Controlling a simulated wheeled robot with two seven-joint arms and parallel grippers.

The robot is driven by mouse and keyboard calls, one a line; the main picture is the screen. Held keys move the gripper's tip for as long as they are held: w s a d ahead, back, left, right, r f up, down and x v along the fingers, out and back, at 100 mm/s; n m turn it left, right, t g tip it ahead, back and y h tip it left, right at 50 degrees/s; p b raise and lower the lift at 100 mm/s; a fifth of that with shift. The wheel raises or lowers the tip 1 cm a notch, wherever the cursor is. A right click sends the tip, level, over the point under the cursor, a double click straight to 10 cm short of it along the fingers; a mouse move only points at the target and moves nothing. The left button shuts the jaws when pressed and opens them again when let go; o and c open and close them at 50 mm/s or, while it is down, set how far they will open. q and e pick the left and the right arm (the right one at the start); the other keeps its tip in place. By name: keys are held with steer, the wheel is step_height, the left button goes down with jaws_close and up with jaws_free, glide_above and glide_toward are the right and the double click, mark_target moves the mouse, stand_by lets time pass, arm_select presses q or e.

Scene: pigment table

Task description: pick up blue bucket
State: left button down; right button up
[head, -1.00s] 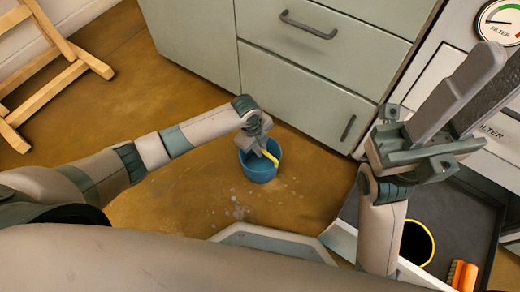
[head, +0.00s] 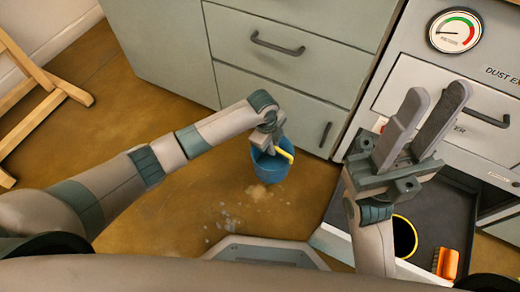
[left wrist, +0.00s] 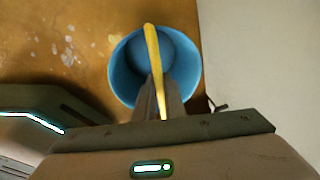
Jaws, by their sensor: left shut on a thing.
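The blue bucket (head: 268,172) hangs upright from my left gripper (head: 271,147), in front of the grey-green drawer cabinet. It looks lifted a little off the brown floor. Its yellow handle (head: 285,155) is between the left fingers. In the left wrist view, the fingers (left wrist: 161,100) are shut on the yellow handle (left wrist: 153,50), above the open top of the bucket (left wrist: 191,70), which looks empty where visible. My right gripper (head: 438,95) is raised at the right with a gap between its fingers, empty.
The drawer cabinet (head: 160,50) stands close behind the bucket. At the right are a machine with a gauge (head: 455,31) and a dark tray (head: 450,205) with an orange brush (head: 446,263). A wooden stand (head: 45,80) is at the left. Floor left of the bucket is clear.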

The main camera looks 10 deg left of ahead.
arm_select(q)
steer(key=shift+w+d+r, duration=0.25)
steer(key=shift+d+r, duration=0.25)
steer(key=shift+d, duration=0.3)
steer(key=w+a+r+n+y, duration=0.1)
steer(key=a+r+n, duration=0.25)
steer(key=r, duration=0.25)
steer(key=w+a+r+n+t, duration=0.1)
steer(key=a+r+n, duration=0.1)
steer(key=r+n, duration=0.3)
steer(key=w+a+r+n+y, duration=0.1)
steer(key=w+a+r+n, duration=0.15)
steer(key=r, duration=0.45)
steer(key=s+a+r+n, duration=0.3)
steer(key=a+r+n, duration=0.3)
steer(key=r, duration=0.1)
steer(key=s+a+r+n+y, duration=0.1)
steer(key=s+a+r+n, duration=0.3)
steer(key=a+r+n, duration=0.3)
steer(key=shift+r+g, duration=0.3)
steer(key=shift+r, duration=0.35)
steer(key=shift+d, duration=0.1)
